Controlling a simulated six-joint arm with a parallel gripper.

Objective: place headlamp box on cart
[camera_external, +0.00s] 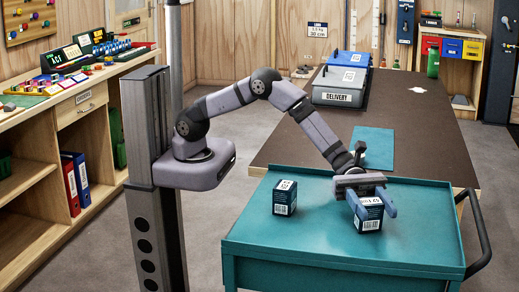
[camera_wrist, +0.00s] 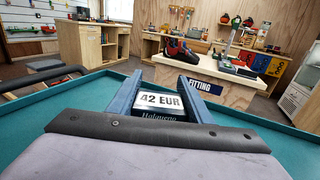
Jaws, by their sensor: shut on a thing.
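My gripper (camera_external: 376,206) is shut on a small dark blue box (camera_external: 369,222) with white labels, over the right part of the teal cart (camera_external: 322,228). In the wrist view, the box (camera_wrist: 158,112) sits between the two blue fingers of my gripper (camera_wrist: 160,98) and shows a "42 EUR" label. Its underside is at or very close to the cart top; I cannot tell whether it touches. A second, similar box (camera_external: 285,197) stands upright on the cart to the left, apart from my gripper. The print is too small to tell which is the headlamp box.
The cart has a raised rim and a black handle (camera_external: 478,235) at right. Behind it is a brown table (camera_external: 420,125) with a teal mat (camera_external: 373,148) and a grey "DELIVERY" bin (camera_external: 340,88). The cart top between the boxes and in front is clear.

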